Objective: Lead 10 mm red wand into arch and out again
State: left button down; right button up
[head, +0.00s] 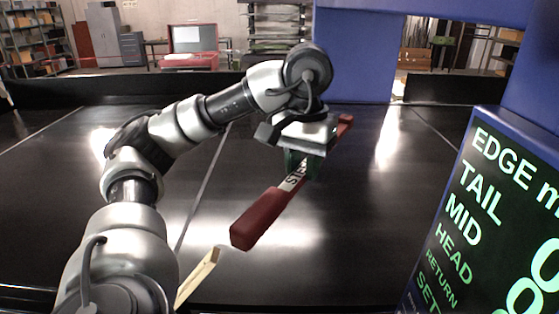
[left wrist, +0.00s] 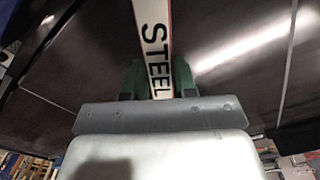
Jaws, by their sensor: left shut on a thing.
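The red wand (head: 262,217) has a white middle band lettered STEEL and red ends. It slants over the dark belt, its thick near end toward me and its far end toward the blue arch (head: 357,58). My left gripper (head: 304,166) is shut on the wand's middle, its green fingers on both sides of the white band. In the left wrist view the white band of the wand (left wrist: 153,40) runs up between the green fingers (left wrist: 152,82). The gripper hides part of the wand. My right gripper is not in view.
A black display panel (head: 490,220) with green words, including TAIL, MID and HEAD, stands at the right. A pale wooden strip (head: 198,278) lies at the near edge. The dark belt (head: 350,250) is otherwise clear around the wand. Shelves and a red case (head: 194,40) are far behind.

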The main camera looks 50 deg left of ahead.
pick_arm(q)
jog(key=w+d, duration=1.2)
jog(key=w, duration=0.2)
jog(key=s+a+b, duration=0.2)
jog(key=s+a, duration=2.4)
jog(key=s, duration=0.4)
jog(key=shift+s, duration=0.3)
